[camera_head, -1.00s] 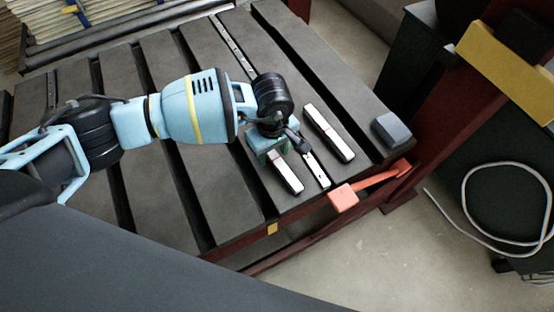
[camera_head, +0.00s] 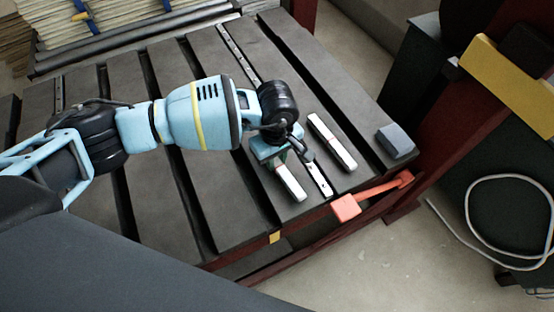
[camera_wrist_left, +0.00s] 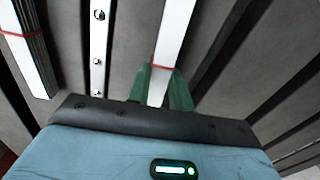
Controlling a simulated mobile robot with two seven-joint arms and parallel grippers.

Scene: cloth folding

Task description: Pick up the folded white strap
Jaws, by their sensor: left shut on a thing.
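A folded white strap (camera_head: 291,183) with a red band lies along a dark slat near the table's front edge. My left gripper (camera_head: 277,161) is over its back end, and its green fingers are closed on it. In the left wrist view the strap (camera_wrist_left: 174,38) runs away from between the fingertips (camera_wrist_left: 160,88), with the red band close to them. I cannot tell whether the strap is clear of the slat. A second folded white strap (camera_head: 332,142) lies to the right, apart from the gripper. My right gripper is not in view.
A metal rail with holes (camera_head: 318,177) runs between the two straps. A grey block (camera_head: 396,141) sits at the table's right corner. An orange-red handle (camera_head: 347,207) sticks out at the front edge. Gaps separate the dark slats (camera_head: 168,75).

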